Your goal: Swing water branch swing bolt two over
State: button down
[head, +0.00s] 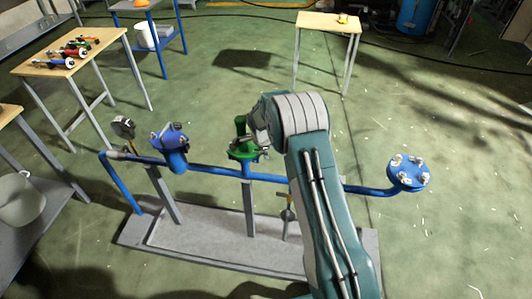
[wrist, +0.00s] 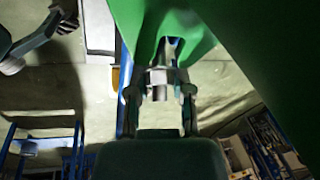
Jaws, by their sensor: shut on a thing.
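The green branch (head: 240,148) stands on the blue pipe in the middle of the head view. In the wrist view its green body (wrist: 235,45) fills the top and right. My gripper (wrist: 160,95) is shut on a small metal swing bolt (wrist: 159,76), with one finger on each side of it, close under the green body. Which numbered bolt this is cannot be told. In the head view my gripper sits at the right side of the green branch, its fingertips and the held bolt mostly hidden by my wrist.
The blue pipe (head: 215,171) runs across a grey base (head: 190,230). Blue flanged heads with bolts stand at left (head: 169,137) and right (head: 408,172), and a gauge (head: 124,127) at far left. Wooden tables (head: 328,22) stand behind. The floor at right is clear.

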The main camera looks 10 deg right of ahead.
jog(key=shift+r, duration=0.1)
jog(key=c, duration=0.8)
grip_release()
jog(key=shift+a, duration=0.1)
jog(key=v, duration=1.1)
jog(key=shift+a+r, duration=0.25)
jog(key=shift+r, duration=0.15)
